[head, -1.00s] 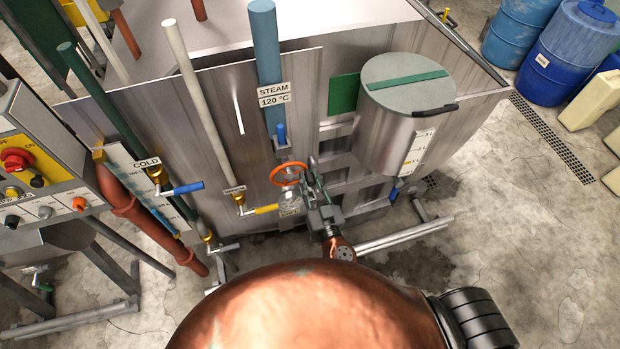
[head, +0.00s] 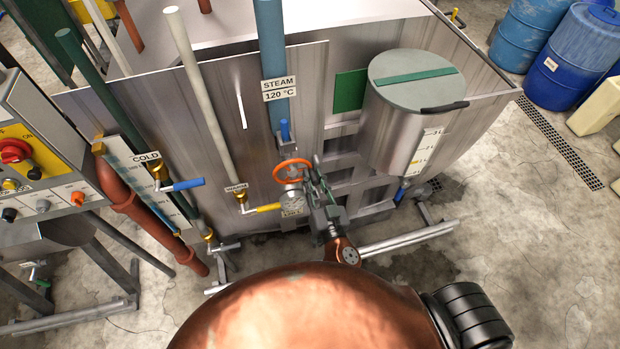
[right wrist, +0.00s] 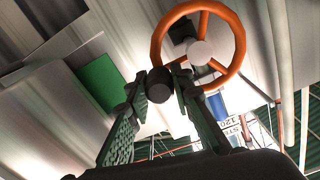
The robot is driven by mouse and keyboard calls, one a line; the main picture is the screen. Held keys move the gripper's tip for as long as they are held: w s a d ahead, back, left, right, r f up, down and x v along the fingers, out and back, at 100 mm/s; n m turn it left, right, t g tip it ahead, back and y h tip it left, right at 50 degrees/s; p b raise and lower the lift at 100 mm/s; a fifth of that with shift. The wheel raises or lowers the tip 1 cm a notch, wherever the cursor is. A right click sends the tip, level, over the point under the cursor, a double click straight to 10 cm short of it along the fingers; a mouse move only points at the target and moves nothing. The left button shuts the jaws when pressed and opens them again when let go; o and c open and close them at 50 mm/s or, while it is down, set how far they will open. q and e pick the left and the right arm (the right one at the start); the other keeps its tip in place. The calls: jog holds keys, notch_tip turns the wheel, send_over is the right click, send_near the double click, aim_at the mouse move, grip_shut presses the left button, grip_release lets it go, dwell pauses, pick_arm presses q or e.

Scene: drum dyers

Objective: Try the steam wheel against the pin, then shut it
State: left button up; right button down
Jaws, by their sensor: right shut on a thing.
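The steam wheel (head: 292,161) is an orange spoked handwheel on the valve below the blue pipe (head: 272,60) labelled STEAM 120 °C. It shows large in the right wrist view (right wrist: 241,50), with a grey hub. My right gripper (head: 317,172) is at the wheel's right side. In the right wrist view, its fingers (right wrist: 168,90) are closed around a dark round knob (right wrist: 159,86) at the wheel's rim. I cannot tell how the knob joins the rim. I cannot make out the pin. My left gripper is not in view.
A control panel (head: 40,150) stands farther left. A lidded steel vessel (head: 390,130) hangs on the right. Open concrete floor (head: 520,240) lies at lower right.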

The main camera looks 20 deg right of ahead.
jog(key=c, duration=1.7)
grip_release()
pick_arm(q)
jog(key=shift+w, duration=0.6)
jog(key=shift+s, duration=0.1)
pick_arm(e)
jog(key=shift+s, duration=0.1)
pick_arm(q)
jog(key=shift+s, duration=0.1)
pick_arm(e)
jog(key=shift+s+a, duration=0.15)
jog(key=shift+s, duration=2.85)
jog(key=shift+s+a, duration=0.1)
jog(key=shift+s, duration=2.85)
jog(key=shift+f, duration=0.1)
